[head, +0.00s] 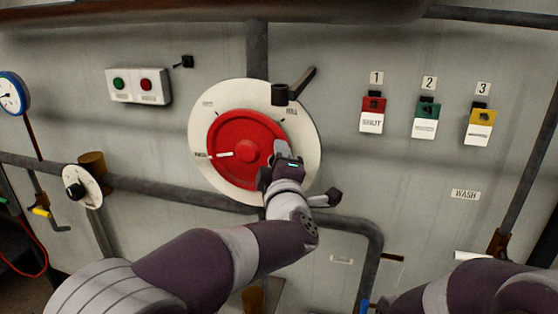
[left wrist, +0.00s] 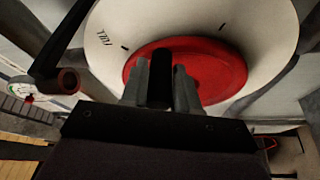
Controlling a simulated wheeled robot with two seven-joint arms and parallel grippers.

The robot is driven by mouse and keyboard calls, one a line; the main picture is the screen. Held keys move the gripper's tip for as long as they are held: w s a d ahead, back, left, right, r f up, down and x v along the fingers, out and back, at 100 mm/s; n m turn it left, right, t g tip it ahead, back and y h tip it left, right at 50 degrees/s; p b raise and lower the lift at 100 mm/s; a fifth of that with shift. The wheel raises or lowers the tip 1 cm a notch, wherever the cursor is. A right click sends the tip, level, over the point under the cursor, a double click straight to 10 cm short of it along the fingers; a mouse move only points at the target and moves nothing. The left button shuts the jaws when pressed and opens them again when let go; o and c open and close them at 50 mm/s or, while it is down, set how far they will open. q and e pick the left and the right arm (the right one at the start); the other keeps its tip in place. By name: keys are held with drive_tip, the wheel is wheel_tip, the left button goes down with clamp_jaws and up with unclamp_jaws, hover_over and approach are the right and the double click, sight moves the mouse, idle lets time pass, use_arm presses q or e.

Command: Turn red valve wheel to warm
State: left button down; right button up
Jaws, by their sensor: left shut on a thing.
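The red valve wheel (head: 243,140) sits on a round white dial plate (head: 308,155) on the wall. Its white pointer mark points left, beside a small label on the plate too blurred to read surely. My left gripper (head: 279,158) is at the wheel's right side. In the left wrist view, the left gripper (left wrist: 160,85) is shut on a dark upright handle in front of the red wheel (left wrist: 215,72). The gripper hides the wheel's lower right rim. My right arm shows only at the lower right; its gripper is out of view.
A dark lever (head: 302,83) sticks out at the plate's upper right, and another (head: 325,199) at its lower right. Pipes run along the wall. A two-button box (head: 138,86) is at upper left; red, green and yellow switches (head: 427,119) are at right.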

use_arm(q)
drive_tip(key=shift+r, duration=0.2)
drive_tip(key=c, duration=0.9)
unclamp_jaws()
drive_tip(key=shift+f, duration=0.1)
drive_tip(key=shift+s+f, duration=0.1)
drive_tip(key=shift+s, duration=0.2)
drive_tip(key=s+b, duration=0.1)
drive_tip(key=s, duration=0.3)
drive_tip(key=s+f+b, duration=0.1)
drive_tip(key=s, duration=0.3)
drive_tip(key=s+b, duration=0.1)
drive_tip(key=s, duration=0.3)
drive_tip(key=shift+d+f, duration=0.2)
drive_tip(key=shift+d, duration=0.15)
drive_tip(key=shift+d, duration=0.1)
